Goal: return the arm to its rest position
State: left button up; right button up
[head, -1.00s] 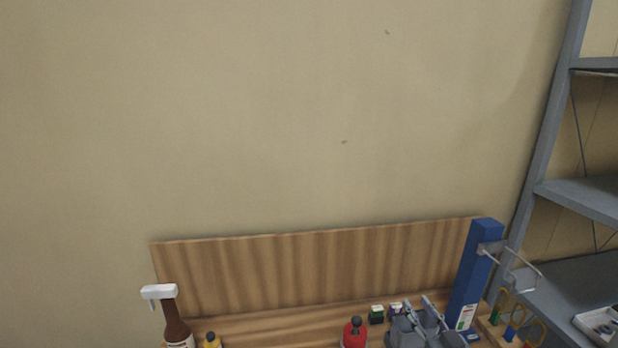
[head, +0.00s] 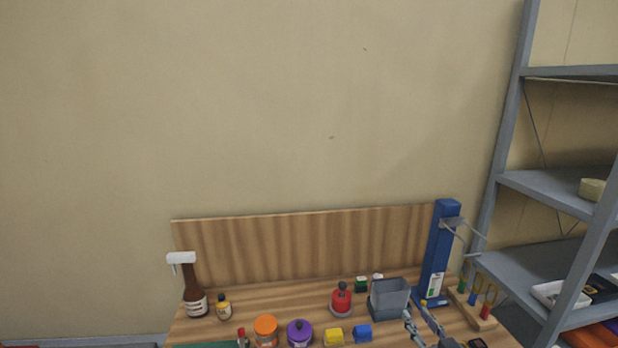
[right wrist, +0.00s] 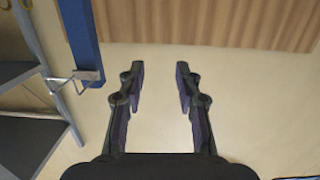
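My right gripper (head: 418,310) shows at the lower right of the head view, just right of and in front of the grey bin (head: 389,300). In the right wrist view its two dark fingers (right wrist: 160,72) stand well apart with nothing between them, so it is open and empty. Most of my right arm is cut off by the bottom edge of the head view. My left gripper is in neither view.
A small wooden rack (head: 474,312) stands right of the post. Grey shelving (head: 545,188) rises at the right.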

notch_tip(320, 180, down, 7)
jog(key=s+a+g+h, duration=0.1)
jog(key=s+g, duration=0.2)
jog(key=g, duration=0.1)
jog(key=s+f+g+h, duration=0.1)
jog(key=s+f+g, duration=0.35)
jog(key=s, duration=0.55)
jog(key=s+f+g+h, duration=0.1)
jog(key=s+f+g, duration=0.35)
jog(key=s, duration=0.55)
notch_tip(320, 180, down, 30)
jog(key=s+d+f+g+b, duration=0.1)
jog(key=s+d+g+b, duration=0.1)
jog(key=b, duration=0.4)
pick_arm(q)
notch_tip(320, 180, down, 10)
jog(key=b, duration=0.4)
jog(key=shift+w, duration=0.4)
pick_arm(e)
jog(key=s+f+m, duration=0.1)
jog(key=s+f, duration=1.7)
jog(key=f, duration=0.1)
jog(key=shift+s+d+f+g, duration=0.3)
jog(key=shift+d+f, duration=0.05)
jog(key=shift+d, duration=0.1)
